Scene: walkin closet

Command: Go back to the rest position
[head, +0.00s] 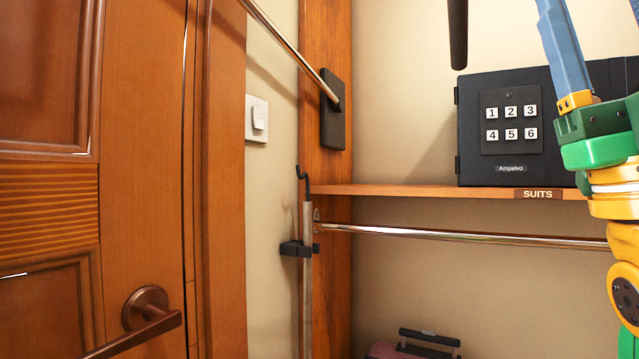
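My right arm comes in along the right edge, with yellow, white and green parts. My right gripper (588,8) points up at the upper right, its long blue finger running to the top edge. A bit of light blue shows at the right edge, with bare wall between, so it looks open. I see nothing held in it. It overlaps the right side of a black safe (472,130) in the picture; I cannot tell the distance. My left gripper and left arm are out of view.
The safe, with its numbered keypad (511,121), stands on a wooden shelf (420,191) labelled SUITS. A metal rail (450,235) runs below. A hooked pole (307,265) stands in a wall clip. A wooden door (140,130) with a handle (150,322) fills the left. A suitcase (410,349) is below.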

